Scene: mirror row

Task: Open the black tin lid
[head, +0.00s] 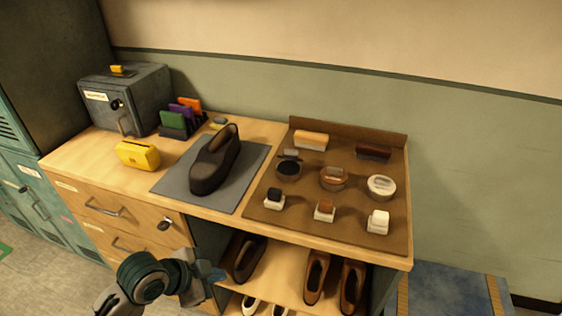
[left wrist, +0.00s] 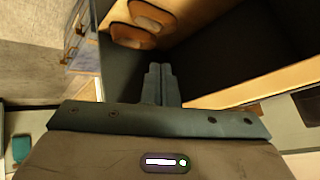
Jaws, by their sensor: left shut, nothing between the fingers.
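The black tin (head: 289,171) stands on the brown mat, at the left of a row of three round tins. Its round top looks dark, with a small grey piece (head: 290,154) at its far edge; I cannot tell whether that piece is the lid or its handle. My left gripper (head: 217,275) is low in front of the counter, well apart from the tin. In the left wrist view its fingers (left wrist: 160,84) are shut with nothing between them. The tin does not show there. My right gripper is in neither view.
A brown tin (head: 333,179) and a pale tin (head: 381,187) stand to the right. Brushes (head: 311,140) lie behind, and small white-based pots (head: 274,202) stand in front. A dark shoe (head: 214,161) is on the grey mat at left. Shoes (head: 316,278) fill the shelf below.

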